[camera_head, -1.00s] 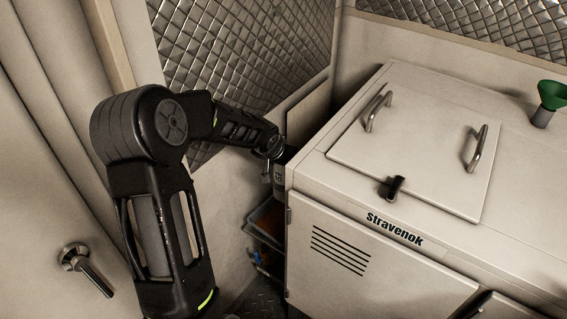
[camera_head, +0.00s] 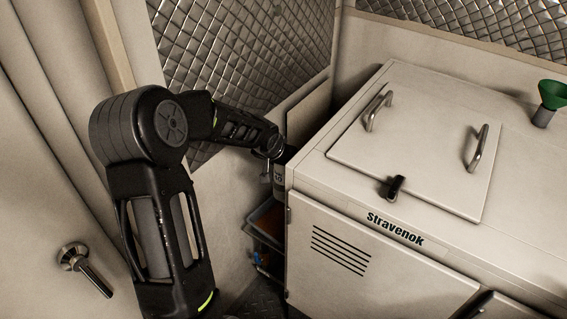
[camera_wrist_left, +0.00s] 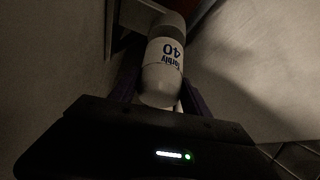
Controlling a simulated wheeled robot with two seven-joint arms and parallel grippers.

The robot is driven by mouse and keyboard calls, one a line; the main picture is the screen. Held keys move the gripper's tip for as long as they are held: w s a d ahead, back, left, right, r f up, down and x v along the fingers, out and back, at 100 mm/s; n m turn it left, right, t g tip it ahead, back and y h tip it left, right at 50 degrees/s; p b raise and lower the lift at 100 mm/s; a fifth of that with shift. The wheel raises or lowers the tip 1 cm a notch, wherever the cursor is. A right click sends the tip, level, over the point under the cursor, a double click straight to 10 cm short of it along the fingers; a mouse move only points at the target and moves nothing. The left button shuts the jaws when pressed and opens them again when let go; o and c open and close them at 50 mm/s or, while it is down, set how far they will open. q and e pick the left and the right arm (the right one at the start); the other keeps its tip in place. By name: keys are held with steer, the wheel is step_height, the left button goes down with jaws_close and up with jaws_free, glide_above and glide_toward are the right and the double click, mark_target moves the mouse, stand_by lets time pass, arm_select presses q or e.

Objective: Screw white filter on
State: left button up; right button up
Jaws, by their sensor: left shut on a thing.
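The white filter (camera_wrist_left: 162,72), a rounded white cylinder with dark lettering and "40" on it, shows in the left wrist view. My left gripper (camera_wrist_left: 157,98) is shut on it, with the fingers on either side of its near end. The far end of the filter meets a darker grey cylindrical part (camera_wrist_left: 168,24); I cannot tell whether it is threaded on there. In the head view my left arm reaches into the narrow gap left of the white chiller cabinet (camera_head: 380,268), and the gripper is mostly hidden there. My right gripper is not in view.
The cabinet's top carries a lid (camera_head: 412,140) with two metal handles, a black latch (camera_head: 396,187) and a green funnel (camera_head: 551,95). A quilted metal wall (camera_head: 240,50) stands behind my arm. A grey tray (camera_head: 262,222) sits low in the gap.

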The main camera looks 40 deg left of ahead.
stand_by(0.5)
arm_select(q)
steer(key=shift+f+b, duration=1.05)
steer(key=shift+b, duration=0.25)
steer(key=o, duration=1.7)
steer(key=shift+r, duration=0.1)
steer(key=v, duration=0.7)
steer(key=shift+s+r, duration=0.2)
steer(key=shift+r, duration=0.05)
